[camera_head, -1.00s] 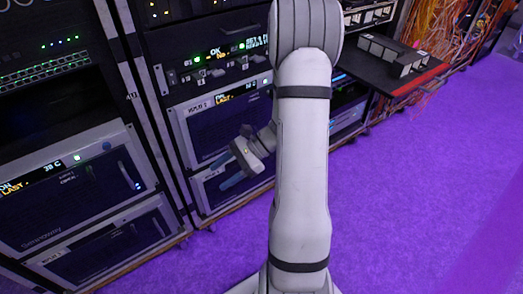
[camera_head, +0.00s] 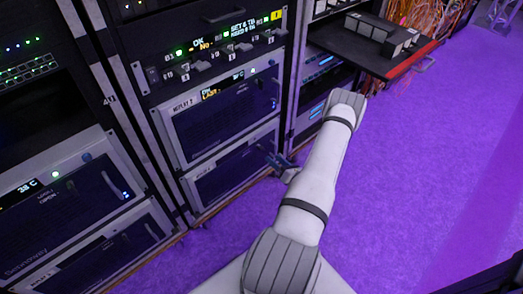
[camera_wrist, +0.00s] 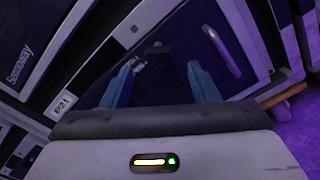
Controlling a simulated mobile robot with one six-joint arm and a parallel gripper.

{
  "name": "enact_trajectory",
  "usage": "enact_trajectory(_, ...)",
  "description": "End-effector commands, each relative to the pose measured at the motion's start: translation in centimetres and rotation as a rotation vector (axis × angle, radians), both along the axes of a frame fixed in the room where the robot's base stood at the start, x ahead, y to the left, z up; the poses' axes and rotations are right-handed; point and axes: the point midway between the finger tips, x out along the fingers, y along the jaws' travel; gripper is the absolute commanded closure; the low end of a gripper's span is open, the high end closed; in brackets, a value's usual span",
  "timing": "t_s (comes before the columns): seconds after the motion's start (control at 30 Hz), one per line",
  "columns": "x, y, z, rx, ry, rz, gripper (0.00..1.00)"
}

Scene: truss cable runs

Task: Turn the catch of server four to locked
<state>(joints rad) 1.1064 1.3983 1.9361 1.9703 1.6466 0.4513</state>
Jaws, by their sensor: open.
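My gripper (camera_head: 272,156) is at the lower server (camera_head: 232,172) of the middle rack in the head view. In the wrist view my gripper (camera_wrist: 165,66) has its two blue fingers apart with nothing held between them. A tilted dark server front fills the space beyond them. A small dark knob (camera_wrist: 155,47), perhaps a catch, shows beyond and between the fingertips, apart from them. A pale curved handle (camera_wrist: 222,50) is right of it. A label (camera_wrist: 62,105) on the frame is too small to read surely. I cannot tell which server is four, nor the catch's position.
Above the lower server is one labelled Replay 2 (camera_head: 220,110), then a panel of small levers (camera_head: 205,66). A black shelf (camera_head: 345,47) with grey boxes juts out at right. Another rack (camera_head: 75,190) stands at left. The purple floor (camera_head: 420,170) is clear.

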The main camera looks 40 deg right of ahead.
Motion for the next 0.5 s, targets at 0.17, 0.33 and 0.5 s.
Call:
enact_trajectory(0.17, 3.2, 0.5, -0.2, -0.004, -0.001, 0.012, 0.45)
enact_trajectory(0.33, 5.7, 0.8, -0.1, -0.004, -0.001, 0.014, 0.45)
enact_trajectory(0.5, 6.9, 0.9, 0.0, -0.003, 0.000, 0.014, 0.45)
